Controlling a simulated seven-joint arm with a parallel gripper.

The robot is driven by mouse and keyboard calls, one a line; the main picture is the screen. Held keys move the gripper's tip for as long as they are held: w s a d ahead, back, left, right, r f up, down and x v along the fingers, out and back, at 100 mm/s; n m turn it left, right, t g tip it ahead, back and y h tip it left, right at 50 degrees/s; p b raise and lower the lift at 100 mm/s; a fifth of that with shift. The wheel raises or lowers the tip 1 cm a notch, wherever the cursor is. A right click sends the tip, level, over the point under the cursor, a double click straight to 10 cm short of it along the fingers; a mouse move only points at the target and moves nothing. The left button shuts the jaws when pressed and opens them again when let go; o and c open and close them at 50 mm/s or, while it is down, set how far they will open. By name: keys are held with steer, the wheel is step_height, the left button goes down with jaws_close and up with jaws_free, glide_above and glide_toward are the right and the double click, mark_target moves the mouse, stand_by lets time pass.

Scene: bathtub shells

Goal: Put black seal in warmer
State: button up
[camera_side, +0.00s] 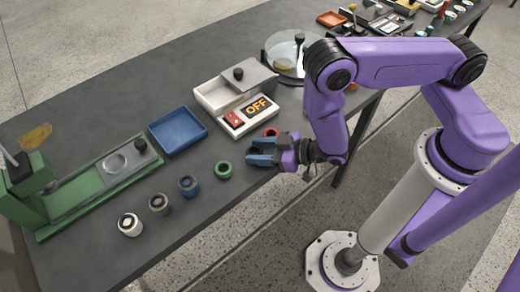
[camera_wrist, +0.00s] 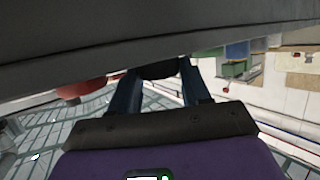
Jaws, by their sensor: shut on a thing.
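My gripper (camera_side: 254,151) is low at the table's near edge in the side view, its blue fingers pointing left. In the wrist view its two fingers (camera_wrist: 158,80) are shut on a dark round thing (camera_wrist: 158,70), which looks like the black seal. In the side view the seal is hard to make out between the fingers. The warmer is a white box (camera_side: 207,96) with a red switch and an "OFF" display (camera_side: 257,106). Its grey lid (camera_side: 256,77), with a black knob, sits off to the right, leaving part of the box open at the left.
A red ring (camera_side: 271,132) lies just behind my fingers, and a green ring (camera_side: 223,169) to their left. A blue tray (camera_side: 178,131) and green press (camera_side: 85,190) lie beyond. A glass dish (camera_side: 288,52) stands behind.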

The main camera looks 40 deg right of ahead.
steer(key=shift+f, duration=0.15)
steer(key=o, duration=1)
steer(key=v, duration=0.8)
steer(key=s+a+r+g+h, duration=0.2)
steer(key=a+r+g, duration=0.2)
steer(key=a+g, duration=0.1)
steer(key=s+d+r+n+g+h, duration=0.1)
steer(key=s+d+r+g, duration=0.1)
steer(key=r, duration=0.2)
steer(key=s+d+r+n+g, duration=0.1)
steer(key=s+d+r+g, duration=0.1)
steer(key=s+d+r, duration=0.1)
steer(key=s+d+r+n+g+h, duration=0.1)
steer(key=s+d+r+g, duration=0.1)
steer(key=r, duration=0.3)
steer(key=shift+s+d+r+n+h, duration=0.15)
steer(key=shift+s+d+n+h, duration=0.2)
steer(key=shift+s, duration=0.25)
steer(key=shift+o, duration=0.5)
steer(key=s+d+r+n+h, duration=0.2)
steer(key=d+r, duration=0.3)
steer(key=d, duration=0.5)
steer(key=shift+s+r+h, duration=0.25)
steer(key=shift+r+h, duration=0.05)
steer(key=shift+h, duration=0.05)
